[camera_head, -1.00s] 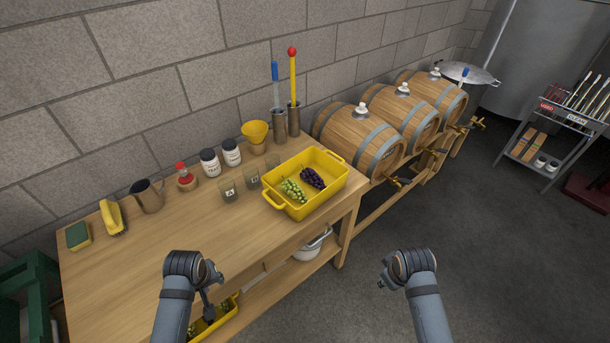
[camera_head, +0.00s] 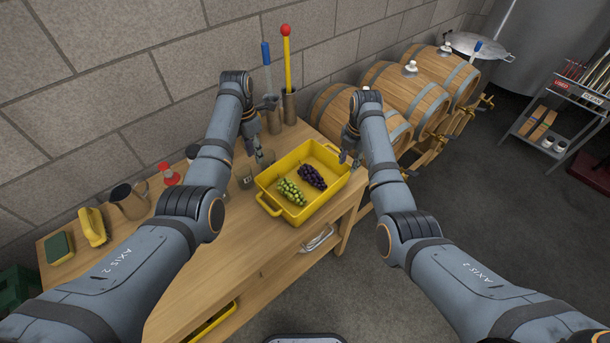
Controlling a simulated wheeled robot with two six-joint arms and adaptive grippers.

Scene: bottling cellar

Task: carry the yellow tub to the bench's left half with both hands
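The yellow tub (camera_head: 322,207) stands upright on the right end of the wooden bench (camera_head: 205,285). It holds green grapes (camera_head: 291,192) and dark purple grapes (camera_head: 312,177). One handle is at its front left, the other at its back right. My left gripper (camera_head: 256,152) is above the bench behind the tub's left back corner, empty, its fingers apart. My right gripper (camera_head: 349,160) is close to the tub's right back corner, by the far handle. Its fingers look apart; whether they touch the tub is unclear. The bench's left half is partly hidden by my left arm.
Glasses (camera_head: 245,178) stand left of the tub. Metal holders (camera_head: 290,106) with tools are behind it. Barrels (camera_head: 415,98) stand to the right. The bench's front middle looks clear.

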